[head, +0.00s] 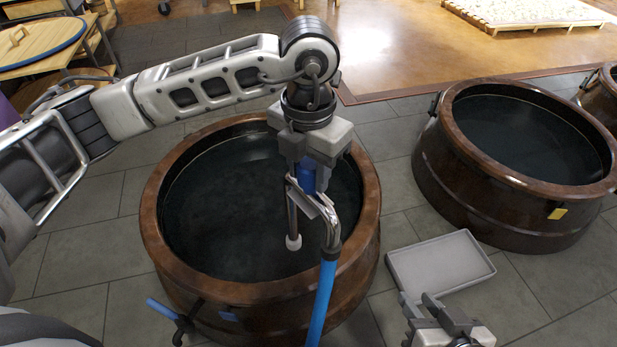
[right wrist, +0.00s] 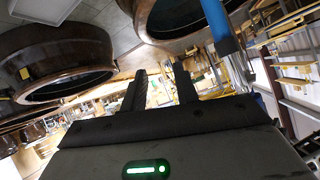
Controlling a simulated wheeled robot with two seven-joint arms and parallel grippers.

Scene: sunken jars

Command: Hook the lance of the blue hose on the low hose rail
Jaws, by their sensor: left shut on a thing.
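The lance (head: 331,226) of the blue hose is a bent metal tube with a blue grip and a white tip (head: 293,242). My left gripper (head: 307,178) is shut on its blue grip, above the near jar's opening. The blue hose (head: 322,300) hangs from the lance in front of the jar's near rim; it also shows in the right wrist view (right wrist: 217,25). My right gripper (head: 425,305) is open and empty at the lower right; its two fingers stand apart in the right wrist view (right wrist: 160,90). I cannot make out the low hose rail for certain.
The near jar (head: 160,215) has dark contents, a blue tag and a black bracket with a blue bar (head: 160,309) at its front left. Another jar (head: 450,135) with a yellow tag stands right. A grey tray (head: 440,262) lies between.

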